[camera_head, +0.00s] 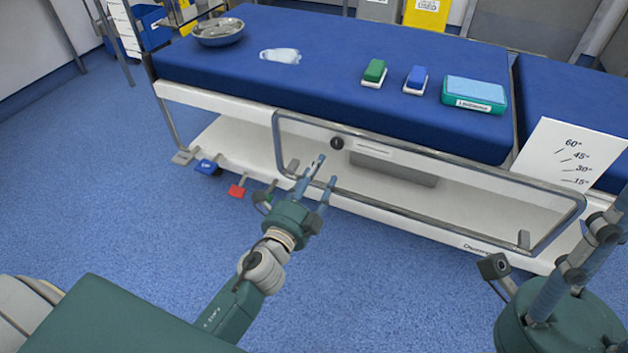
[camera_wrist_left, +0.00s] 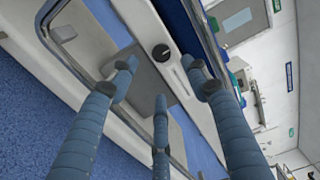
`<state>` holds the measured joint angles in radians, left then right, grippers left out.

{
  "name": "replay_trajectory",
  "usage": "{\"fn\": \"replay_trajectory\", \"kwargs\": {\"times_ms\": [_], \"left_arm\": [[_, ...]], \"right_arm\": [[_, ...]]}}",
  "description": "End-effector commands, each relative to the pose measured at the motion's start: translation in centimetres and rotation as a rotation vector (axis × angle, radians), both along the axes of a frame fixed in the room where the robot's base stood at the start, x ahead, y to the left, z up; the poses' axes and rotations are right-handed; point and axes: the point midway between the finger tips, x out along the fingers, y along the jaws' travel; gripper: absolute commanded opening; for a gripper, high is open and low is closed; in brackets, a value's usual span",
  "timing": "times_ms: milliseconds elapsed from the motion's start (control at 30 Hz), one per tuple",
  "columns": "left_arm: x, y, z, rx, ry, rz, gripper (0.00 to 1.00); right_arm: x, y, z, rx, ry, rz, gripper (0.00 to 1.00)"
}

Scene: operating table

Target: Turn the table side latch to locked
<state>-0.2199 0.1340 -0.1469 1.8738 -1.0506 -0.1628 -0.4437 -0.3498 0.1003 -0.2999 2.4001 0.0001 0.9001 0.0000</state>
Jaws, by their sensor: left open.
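The table side latch is a small black round knob (camera_head: 337,143) on the white side of the operating table (camera_head: 225,112), near the top bar of the side rail (camera_head: 440,162). In the left wrist view the knob (camera_wrist_left: 160,52) shows a light mark on its face, too small to read its setting. My left gripper (camera_head: 324,171) is open and empty, a little below the knob in the head view. Its fingers (camera_wrist_left: 160,76) are spread below the knob and appear apart from it. My right gripper (camera_head: 555,300) is partly cut off at the lower right; its opening is unclear.
On the blue mattress are a metal bowl (camera_head: 218,31), a clear pack (camera_head: 281,56), a green block (camera_head: 374,72), a blue block (camera_head: 415,79) and a teal box (camera_head: 474,94). An angle card (camera_head: 570,155) stands at right. Blue (camera_head: 207,166) and red (camera_head: 236,191) pedals sit low at left.

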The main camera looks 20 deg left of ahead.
Motion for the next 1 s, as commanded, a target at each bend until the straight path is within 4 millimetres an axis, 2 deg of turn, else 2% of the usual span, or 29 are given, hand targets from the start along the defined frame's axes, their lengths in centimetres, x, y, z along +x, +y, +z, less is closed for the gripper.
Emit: {"fn": "replay_trajectory", "kwargs": {"times_ms": [100, 200, 767, 867, 967, 1000], "left_arm": [[-1.6, 0.1, 0.0, -0.001, 0.001, 0.001, 0.48], [-2.2, 0.1, 0.0, 0.0, 0.001, 0.001, 0.48], [-2.4, 0.0, 0.1, -0.004, -0.003, -0.003, 0.48], [-2.6, -1.4, 1.4, -0.063, -0.028, -0.046, 0.48], [-3.3, -4.6, 4.8, -0.21, -0.091, -0.155, 0.48], [-4.0, -6.2, 6.8, -0.289, -0.126, -0.215, 0.48]], "right_arm": [[0.0, 0.0, 0.0, 0.0, 0.0, 0.0, 0.45], [0.0, 0.0, 0.0, 0.0, 0.0, 0.0, 0.45], [0.0, 0.0, 0.0, 0.001, 0.0, 0.0, 0.45], [0.0, 0.0, 0.0, 0.001, 0.0, 0.0, 0.45], [0.0, 0.0, 0.0, 0.001, 0.0, 0.0, 0.45], [0.0, 0.0, 0.0, 0.001, 0.0, 0.0, 0.45]]}}
